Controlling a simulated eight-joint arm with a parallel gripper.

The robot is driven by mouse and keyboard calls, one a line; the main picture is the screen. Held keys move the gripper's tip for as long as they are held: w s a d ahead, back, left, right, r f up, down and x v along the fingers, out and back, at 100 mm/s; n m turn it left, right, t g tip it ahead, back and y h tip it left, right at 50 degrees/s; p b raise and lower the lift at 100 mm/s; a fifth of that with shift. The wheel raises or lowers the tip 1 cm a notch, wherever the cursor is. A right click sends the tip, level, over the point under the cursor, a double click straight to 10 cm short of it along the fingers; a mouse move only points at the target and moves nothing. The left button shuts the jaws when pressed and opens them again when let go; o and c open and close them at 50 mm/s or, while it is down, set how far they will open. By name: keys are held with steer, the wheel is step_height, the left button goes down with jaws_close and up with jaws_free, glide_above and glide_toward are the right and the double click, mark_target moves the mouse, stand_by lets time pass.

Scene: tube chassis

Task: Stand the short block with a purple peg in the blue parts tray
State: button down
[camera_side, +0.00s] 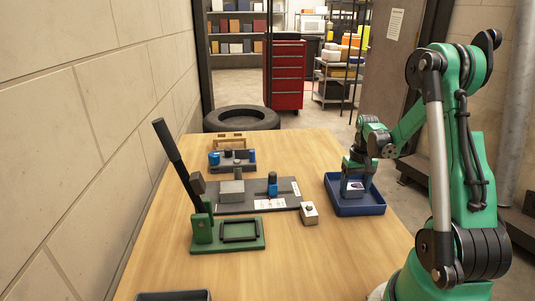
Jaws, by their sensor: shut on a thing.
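The blue parts tray (362,210) sits on the right side of the table. My gripper (356,180) is down over the tray, pointing downward. It is shut on a short pale block with a purple peg (354,187), which shows small between the fingers. The block looks upright and is inside the tray's outline. I cannot tell whether its base touches the tray floor.
A pale block with a dark top spot (309,213) stands left of the tray. A dark plate (235,208) with a grey block and a blue-topped post lies further left. A green lever press (203,229) stands at the front left. The table's front middle is clear.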

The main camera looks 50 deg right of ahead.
mark_target(355, 187)
steer(key=shift+c, duration=0.2)
jaws_free()
steer(key=shift+r, duration=0.1)
step_height(355, 187, up, 12)
steer(key=f, duration=0.1)
steer(key=w+a+n+t, duration=0.2)
steer(key=a+n+t, duration=0.1)
steer(key=a, duration=1)
steer(key=w+a+r+n+t, duration=0.1)
steer(key=w+a+n+t, duration=0.2)
steer(key=a, duration=1.1)
steer(key=n+t, duration=0.1)
steer(key=n, duration=0.1)
steer(key=shift+n, duration=0.3)
steer(key=shift+w+r, duration=0.1)
